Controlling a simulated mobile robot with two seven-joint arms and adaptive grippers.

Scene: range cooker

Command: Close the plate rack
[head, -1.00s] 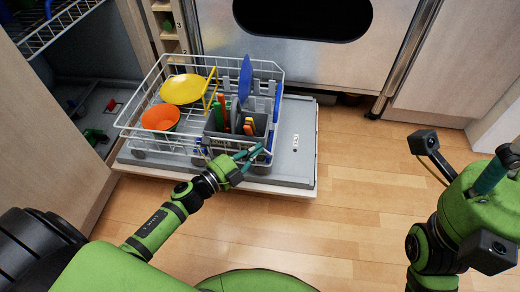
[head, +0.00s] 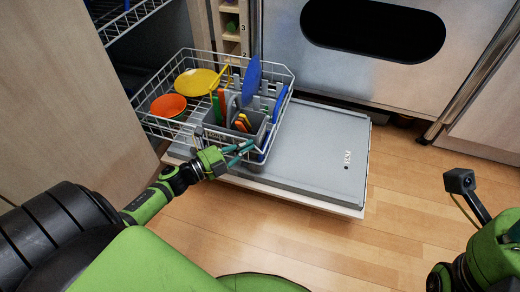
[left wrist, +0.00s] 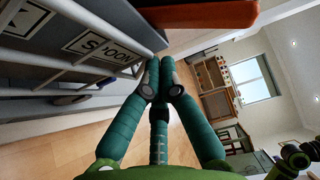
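The plate rack (head: 187,131) is a white wire basket at the left of the head view. It sits partly over the open grey dishwasher door and partly inside the machine. It holds a yellow plate (head: 196,80), an orange bowl (head: 168,105), blue plates (head: 251,80) and a grey cutlery basket (head: 256,126). My left gripper (head: 250,146) is at the rack's front right corner, its teal fingers drawn together. In the left wrist view the fingertips (left wrist: 160,80) meet beside the rack's wires, with nothing seen between them. My right gripper (head: 513,232) is only partly in view at the right edge.
The open door (head: 318,150) lies flat, its right part bare. An upper rack (head: 128,20) shows inside the machine. A wooden panel (head: 70,100) stands at the left and a steel oven (head: 375,60) behind. The wooden floor (head: 400,225) is clear.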

